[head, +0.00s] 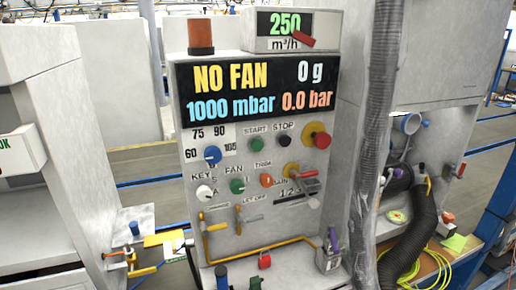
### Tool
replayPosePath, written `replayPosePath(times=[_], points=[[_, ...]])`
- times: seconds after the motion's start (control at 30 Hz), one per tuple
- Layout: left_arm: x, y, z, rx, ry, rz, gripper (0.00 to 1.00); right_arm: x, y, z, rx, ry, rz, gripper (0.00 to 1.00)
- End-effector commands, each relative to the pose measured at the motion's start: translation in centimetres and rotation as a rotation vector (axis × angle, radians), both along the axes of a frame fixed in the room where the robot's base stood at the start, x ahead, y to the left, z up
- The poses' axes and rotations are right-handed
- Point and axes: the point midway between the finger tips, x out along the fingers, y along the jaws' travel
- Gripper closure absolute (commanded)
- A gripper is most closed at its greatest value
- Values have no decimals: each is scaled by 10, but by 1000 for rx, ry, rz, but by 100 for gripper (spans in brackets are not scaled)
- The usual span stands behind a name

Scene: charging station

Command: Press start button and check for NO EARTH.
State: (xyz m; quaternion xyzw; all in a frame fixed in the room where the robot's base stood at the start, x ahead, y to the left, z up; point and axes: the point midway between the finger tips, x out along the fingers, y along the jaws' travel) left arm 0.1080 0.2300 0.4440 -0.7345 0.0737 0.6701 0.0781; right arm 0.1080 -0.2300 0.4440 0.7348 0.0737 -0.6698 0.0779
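The charging station panel (220,225) stands upright in the middle of the head view. Its green start button (256,144) sits under the label START, left of the black stop button (284,141). The black display (250,88) above reads "NO FAN" in yellow, "0 g" in white, "1000 mbar" in blue and "0.0 bar" in orange. The words NO EARTH do not show on it. Neither of my grippers is in view, and nothing covers the start button.
A red emergency button (321,140) on a yellow base is right of stop. Below are a blue knob (212,155), a green fan knob (237,186) and a yellow pipe (265,247). A thick grey hose (372,130) hangs at the right. Cabinets flank the panel.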

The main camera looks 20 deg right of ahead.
Motion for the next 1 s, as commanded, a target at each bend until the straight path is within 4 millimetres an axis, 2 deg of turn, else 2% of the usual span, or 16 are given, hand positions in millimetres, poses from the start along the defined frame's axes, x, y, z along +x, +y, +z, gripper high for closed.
replayPosePath(times=[0.2,0.67,1.0], points=[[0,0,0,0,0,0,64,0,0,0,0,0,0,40],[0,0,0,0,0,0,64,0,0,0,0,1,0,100],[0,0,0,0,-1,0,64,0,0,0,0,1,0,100]])
